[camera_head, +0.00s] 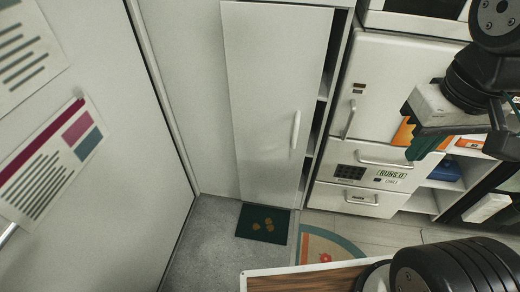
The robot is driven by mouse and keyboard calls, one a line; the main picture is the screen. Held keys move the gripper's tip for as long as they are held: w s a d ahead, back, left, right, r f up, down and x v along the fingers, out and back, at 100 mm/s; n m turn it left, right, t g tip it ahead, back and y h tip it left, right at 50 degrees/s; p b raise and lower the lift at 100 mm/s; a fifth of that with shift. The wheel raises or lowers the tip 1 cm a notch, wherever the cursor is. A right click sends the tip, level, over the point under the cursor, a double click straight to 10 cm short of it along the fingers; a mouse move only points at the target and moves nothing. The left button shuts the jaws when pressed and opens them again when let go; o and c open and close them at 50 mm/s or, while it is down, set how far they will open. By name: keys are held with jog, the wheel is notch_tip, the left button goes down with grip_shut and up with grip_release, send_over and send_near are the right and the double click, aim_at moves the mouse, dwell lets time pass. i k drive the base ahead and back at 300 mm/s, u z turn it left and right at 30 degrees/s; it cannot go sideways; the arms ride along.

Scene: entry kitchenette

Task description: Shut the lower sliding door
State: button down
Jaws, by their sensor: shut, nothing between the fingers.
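A tall white door panel (270,90) with a pale vertical handle (296,130) covers most of a cabinet front in the head view. I take it to be the lower sliding door. It stands partly open: a narrow dark gap with shelves (318,115) shows along its right side. My gripper (416,148), with green fingers, is at the right, in front of the white cabinets and well apart from the door and its handle. Its fingers are shut with nothing between them.
White cupboards and drawers (365,172) with handles stand right of the door. Open shelves (440,185) hold a blue item (446,170). A dark green mat (263,222) and a half-round rug (325,245) lie on the floor. A wooden-topped surface (300,281) is at the bottom. Posters hang on the left wall.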

aim_at(275, 53)
jog(key=u, duration=0.65)
jog(key=k, duration=0.65)
jog(key=z, duration=1.05)
jog(key=i, duration=0.5)
jog(key=u, duration=0.05)
